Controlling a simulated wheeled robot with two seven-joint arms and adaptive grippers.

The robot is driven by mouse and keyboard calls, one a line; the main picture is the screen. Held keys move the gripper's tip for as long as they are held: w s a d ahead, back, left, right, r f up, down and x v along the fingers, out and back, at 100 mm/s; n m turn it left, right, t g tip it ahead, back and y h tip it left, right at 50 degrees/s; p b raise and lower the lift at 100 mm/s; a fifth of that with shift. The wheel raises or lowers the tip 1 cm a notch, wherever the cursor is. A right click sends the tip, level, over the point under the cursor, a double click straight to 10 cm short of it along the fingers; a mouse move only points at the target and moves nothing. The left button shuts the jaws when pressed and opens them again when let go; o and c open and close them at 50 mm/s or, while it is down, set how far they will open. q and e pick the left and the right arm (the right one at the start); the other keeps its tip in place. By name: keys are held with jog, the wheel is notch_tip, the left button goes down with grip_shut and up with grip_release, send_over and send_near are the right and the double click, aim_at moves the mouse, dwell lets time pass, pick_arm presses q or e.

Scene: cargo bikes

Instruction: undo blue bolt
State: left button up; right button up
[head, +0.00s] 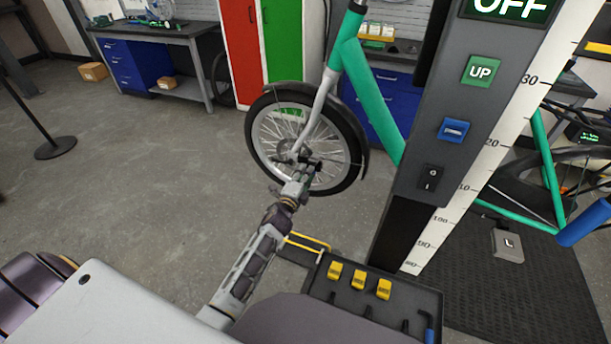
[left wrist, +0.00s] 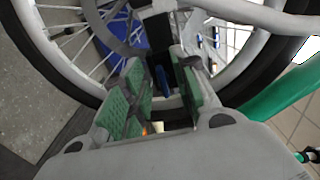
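The bike's front wheel (head: 272,138), with a black tyre and silver spokes, hangs from a silver fork on a green frame (head: 366,90). My left gripper (head: 308,164) is at the wheel's hub, over the lower end of the fork. The left wrist view shows its two green-padded fingers (left wrist: 158,98) apart. A small blue piece (left wrist: 163,80), likely the blue bolt, shows between the fingers under a dark block, nearer the right finger. I cannot tell whether a finger touches it. In the head view the gripper hides the bolt. My right gripper is not in view.
A grey lift column (head: 424,180) with UP and blue buttons stands right of the wheel. A black tray (head: 400,312) with yellow pieces and a blue-handled tool lies in front. Workbenches and red and green lockers (head: 240,50) stand behind.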

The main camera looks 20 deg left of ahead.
pick_arm(q)
jog(key=s, duration=1.2)
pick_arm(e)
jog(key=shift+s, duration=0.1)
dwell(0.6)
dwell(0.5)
